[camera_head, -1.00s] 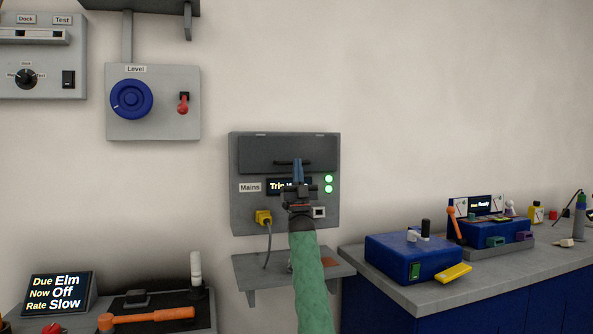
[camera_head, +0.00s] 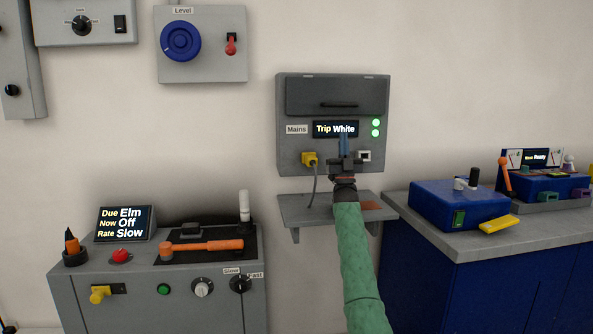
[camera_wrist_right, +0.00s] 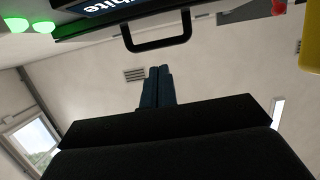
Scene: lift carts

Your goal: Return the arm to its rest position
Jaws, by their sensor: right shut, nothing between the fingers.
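My right arm, in a green sleeve, reaches up from the bottom of the head view. Its gripper (camera_head: 344,146) is shut and empty, in front of the grey Mains box (camera_head: 285,110) on the wall. Its blue fingers overlap the lower edge of the display reading "Trip White" (camera_head: 323,129). In the right wrist view the two dark fingers (camera_wrist_right: 157,88) lie side by side, pointing toward the box's black handle (camera_wrist_right: 158,45), with a gap between. My left gripper is in neither view.
A small shelf (camera_head: 296,209) sits below the box. A yellow plug (camera_head: 309,159) with a grey cable is at its lower left. A grey console (camera_head: 130,285) stands at left. A blue cabinet with a grey counter (camera_head: 450,240) holds devices at right.

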